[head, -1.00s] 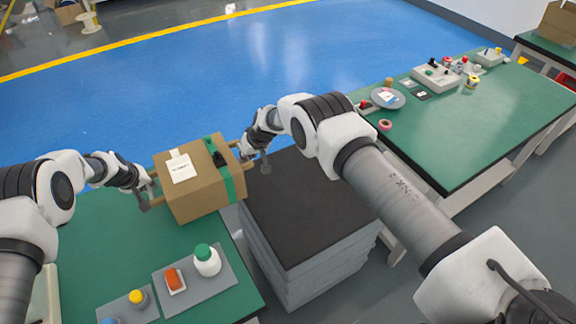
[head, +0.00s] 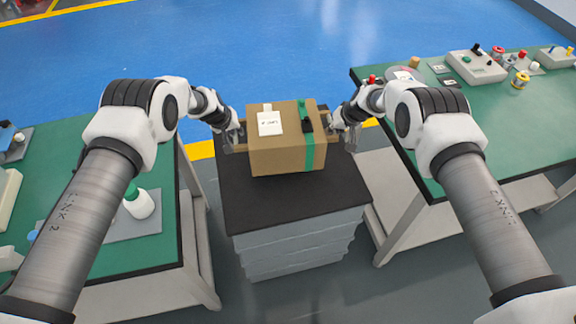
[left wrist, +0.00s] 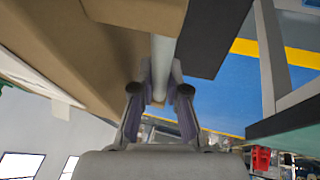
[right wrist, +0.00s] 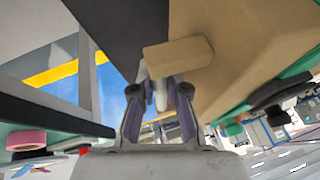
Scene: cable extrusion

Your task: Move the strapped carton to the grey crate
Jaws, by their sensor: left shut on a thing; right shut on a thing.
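The strapped carton (head: 275,155) is a brown box with a green strap, a white label and a handle on each side. In the head view it is above the black top of the grey crate (head: 290,245); whether it touches is unclear. My left gripper (head: 237,139) is shut on the carton's left handle, and my right gripper (head: 341,131) is shut on its right handle. The carton also shows in the left wrist view (left wrist: 75,45) and the right wrist view (right wrist: 235,45). The carton looks roughly level.
A green table (head: 150,247) with a white bottle (head: 138,202) stands left of the crate. Another green table (head: 470,110) with tape rolls and control boxes stands at the right. Blue floor (head: 270,50) lies clear behind the crate.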

